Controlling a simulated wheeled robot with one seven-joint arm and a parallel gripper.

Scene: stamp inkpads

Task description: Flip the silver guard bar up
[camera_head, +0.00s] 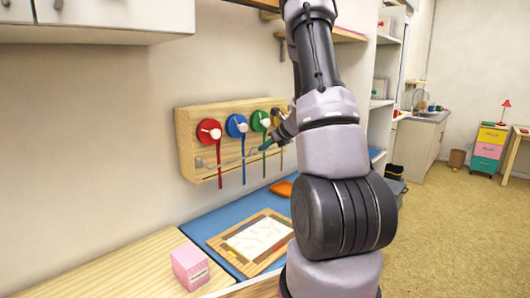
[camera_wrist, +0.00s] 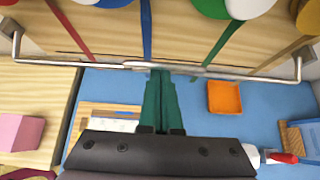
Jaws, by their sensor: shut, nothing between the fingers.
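The silver guard bar (camera_wrist: 70,63) runs across the wrist view in front of the wooden board (camera_wrist: 185,42), with a bracket at each end and a thicker middle section. In the head view the bar (camera_head: 228,160) lies low across the board (camera_head: 188,140). My gripper (camera_wrist: 160,73) is shut and empty, its green fingers together. Its tips are at the middle of the bar, overlapping it in the wrist view; I cannot tell whether they touch. In the head view my gripper (camera_head: 267,146) is in front of the board's right half, and my arm hides the board's right end.
Red (camera_head: 209,131), blue (camera_head: 236,125) and green (camera_head: 260,121) discs with hanging ribbons are on the board, with a yellow one partly hidden. Below are a blue mat (camera_head: 210,222), a framed paper (camera_head: 258,238), an orange tray (camera_wrist: 224,97) and a pink box (camera_head: 189,265).

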